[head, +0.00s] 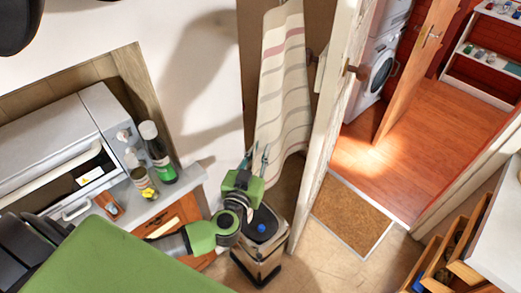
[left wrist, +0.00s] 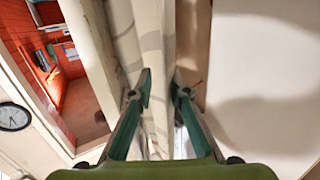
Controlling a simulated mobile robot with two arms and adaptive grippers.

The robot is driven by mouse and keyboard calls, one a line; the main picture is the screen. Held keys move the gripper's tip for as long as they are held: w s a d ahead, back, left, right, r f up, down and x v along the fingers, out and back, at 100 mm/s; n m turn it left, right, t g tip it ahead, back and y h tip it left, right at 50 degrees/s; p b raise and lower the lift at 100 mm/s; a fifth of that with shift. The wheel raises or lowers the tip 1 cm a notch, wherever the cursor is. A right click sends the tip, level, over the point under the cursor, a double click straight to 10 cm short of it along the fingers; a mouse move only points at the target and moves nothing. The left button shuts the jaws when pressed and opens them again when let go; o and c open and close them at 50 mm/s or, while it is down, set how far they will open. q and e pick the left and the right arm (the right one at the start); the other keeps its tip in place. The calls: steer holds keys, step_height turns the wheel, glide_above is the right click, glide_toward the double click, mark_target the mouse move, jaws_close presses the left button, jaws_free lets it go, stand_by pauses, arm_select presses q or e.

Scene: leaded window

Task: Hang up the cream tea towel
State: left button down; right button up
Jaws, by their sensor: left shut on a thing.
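The cream tea towel (head: 283,85) is a long pale cloth with grey stripes and a reddish band near the top. It hangs down in loose folds between the white wall and the open white door, and its upper end reaches the top edge of the head view. My left gripper (head: 258,157) is at the towel's lower left edge, shut on the cloth. In the left wrist view the folds of the towel (left wrist: 157,60) run between the two fingers of the gripper (left wrist: 162,88). What holds the towel's top is hidden. My right gripper is not in view.
A bin (head: 262,235) with a dark lid stands below my left gripper. The white door (head: 325,120) is close on the right, with a doormat (head: 352,215) beyond. Bottles (head: 157,150) stand on the left counter. Open drawers (head: 455,260) jut out at the lower right.

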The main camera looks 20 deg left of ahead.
arm_select(q)
steer(key=shift+r+p, duration=0.1)
steer(key=shift+p, duration=0.2)
steer(key=shift+a+p, duration=0.15)
steer(key=shift+p, duration=0.25)
steer(key=w+a, duration=0.3)
steer(key=a, duration=0.4)
steer(key=w+a+p, duration=0.1)
steer(key=w+a, duration=0.2)
steer(key=a, duration=0.4)
steer(key=shift+a+r, duration=0.2)
steer(key=shift+r, duration=0.15)
stand_by(0.7)
steer(key=shift+f, duration=0.1)
stand_by(0.6)
